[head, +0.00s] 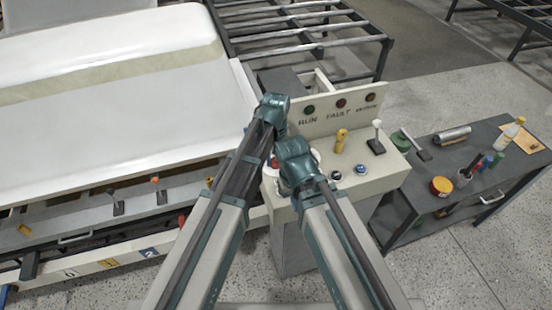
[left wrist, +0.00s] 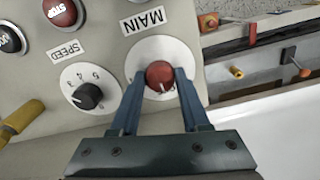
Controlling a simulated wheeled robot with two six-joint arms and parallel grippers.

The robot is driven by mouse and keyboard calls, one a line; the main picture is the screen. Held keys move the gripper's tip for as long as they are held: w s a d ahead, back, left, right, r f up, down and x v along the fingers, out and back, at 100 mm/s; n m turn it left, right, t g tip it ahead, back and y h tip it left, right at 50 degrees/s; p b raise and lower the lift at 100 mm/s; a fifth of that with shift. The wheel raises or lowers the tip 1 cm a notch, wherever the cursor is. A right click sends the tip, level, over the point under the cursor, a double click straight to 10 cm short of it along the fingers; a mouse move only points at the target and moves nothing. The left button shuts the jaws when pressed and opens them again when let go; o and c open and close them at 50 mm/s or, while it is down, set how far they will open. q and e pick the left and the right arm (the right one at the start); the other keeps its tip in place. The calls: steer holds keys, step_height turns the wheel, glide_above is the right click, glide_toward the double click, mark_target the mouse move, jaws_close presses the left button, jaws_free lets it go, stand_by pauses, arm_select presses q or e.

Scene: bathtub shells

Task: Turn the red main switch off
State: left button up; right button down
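The red main switch (left wrist: 160,77) is a round red knob on a white disc, under a label reading MAIN, upside down in the left wrist view. A pale pointer mark on the knob faces the bottom of that picture. My left gripper (left wrist: 160,84) has one finger on each side of the knob, and the knob fills the gap between them. In the head view a bit of red (head: 275,163) shows beside my left gripper (head: 277,150), mostly covered by my arms. My right gripper (head: 297,182) is over the console; its fingers are not clear.
The speed dial (left wrist: 88,96) and a red stop button (left wrist: 60,12) sit close to the switch. A yellow handle (head: 340,140) and a white-topped lever (head: 377,135) stand on the console. A white tub shell (head: 110,100) lies left; a dark tool cart (head: 470,175) stands right.

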mark_target(276, 161)
arm_select(q)
steer(key=o, duration=0.4)
steer(key=shift+c, duration=0.2)
steer(key=shift+r, duration=0.1)
step_height(276, 161, up, 14)
steer(key=p, duration=1.3)
steer(key=shift+p, duration=0.4)
steer(key=shift+f, duration=0.2)
steer(key=s+a+m, duration=0.1)
steer(key=s+a, duration=0.5)
steer(key=a, duration=0.3)
steer(key=s+a, duration=0.5)
steer(key=a, duration=0.3)
steer(key=s+d+f+m+y+b, duration=0.1)
steer(key=s+d+f+m+b, duration=0.3)
steer(key=d+f+b, duration=0.5)
steer(key=shift+s+d+f+b, duration=0.2)
steer(key=shift+s+d+b, duration=0.1)
steer(key=shift+s+d, duration=0.6)
